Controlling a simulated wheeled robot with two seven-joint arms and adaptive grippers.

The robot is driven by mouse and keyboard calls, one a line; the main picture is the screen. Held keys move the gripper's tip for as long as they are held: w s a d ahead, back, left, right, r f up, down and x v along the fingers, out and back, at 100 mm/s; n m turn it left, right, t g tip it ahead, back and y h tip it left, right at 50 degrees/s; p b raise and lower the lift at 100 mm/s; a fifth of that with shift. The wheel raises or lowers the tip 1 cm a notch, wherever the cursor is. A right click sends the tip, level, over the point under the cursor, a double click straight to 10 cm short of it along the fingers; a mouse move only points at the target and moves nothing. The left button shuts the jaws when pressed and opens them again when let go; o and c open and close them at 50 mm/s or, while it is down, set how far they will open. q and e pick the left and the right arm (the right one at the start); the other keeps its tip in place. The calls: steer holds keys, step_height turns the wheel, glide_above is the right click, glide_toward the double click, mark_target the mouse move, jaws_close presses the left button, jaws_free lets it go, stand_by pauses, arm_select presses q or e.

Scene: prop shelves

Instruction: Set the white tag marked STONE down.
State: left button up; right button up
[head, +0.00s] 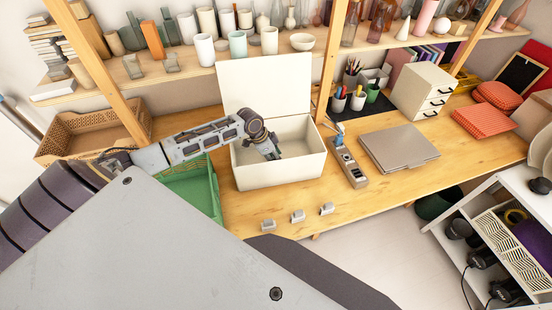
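My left gripper (271,152) reaches down into the open white box (260,176) on the table. Its fingers are small and dark from here, and I cannot tell whether they are open or shut. No white tag shows clearly in or by the fingers. Three small pale tag-like pieces stand in a row near the table's front edge: a left one (267,226), a middle one (297,216) and a right one (327,209). No lettering is readable on them, so I cannot tell whether one is marked STONE. My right gripper is not in view.
The box's raised lid (266,84) stands behind it. A green crate (192,188) is left of the box, under my arm. A power strip (350,168) and grey laptop (399,150) lie to the right. Bare table (378,188) lies in front of the laptop.

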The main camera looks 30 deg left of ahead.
arm_select(q)
steer(key=v, duration=1.1)
